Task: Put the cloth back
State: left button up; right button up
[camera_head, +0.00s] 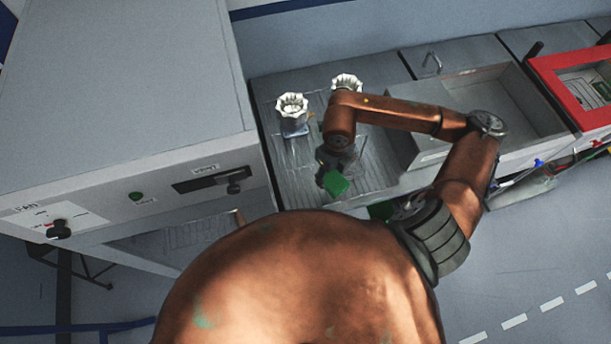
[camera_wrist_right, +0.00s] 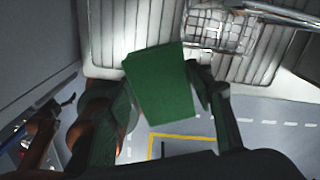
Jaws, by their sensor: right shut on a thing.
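A green cloth (camera_head: 336,184) is in my right gripper (camera_head: 334,172), over the front part of the ribbed work surface. In the right wrist view the cloth (camera_wrist_right: 161,86) looks like a flat green block between the two fingers. The right gripper is shut on it. Most of the gripper is hidden under my right arm in the head view. My left gripper is not in view.
Two silvery machined housings (camera_head: 292,107) (camera_head: 346,83) stand at the back of the ribbed surface (camera_head: 300,178). A grey machine (camera_head: 120,90) stands at left. An open grey tray (camera_head: 497,98) and a red-framed box (camera_head: 573,75) are at right.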

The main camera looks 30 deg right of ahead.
jog(key=w+a+f+p, duration=0.1)
jog(key=w+a+f, duration=0.1)
jog(key=w+a, duration=0.15)
send_over(306, 182)
jog(key=f, duration=0.4)
jog(key=shift+s+d+f+p, duration=0.15)
jog(key=shift+s+f+p, duration=0.15)
jog(key=shift+p, duration=0.1)
jog(key=shift+w+a+f, duration=0.2)
jog(key=shift+f, duration=0.15)
notch_tip(306, 182, down, 3)
jog(key=shift+p, duration=0.8)
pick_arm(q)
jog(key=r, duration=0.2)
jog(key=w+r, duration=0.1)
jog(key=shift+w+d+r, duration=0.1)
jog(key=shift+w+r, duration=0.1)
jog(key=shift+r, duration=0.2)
pick_arm(e)
jog(key=shift+f, duration=0.1)
jog(key=shift+f, duration=0.2)
jog(key=o, duration=1.1)
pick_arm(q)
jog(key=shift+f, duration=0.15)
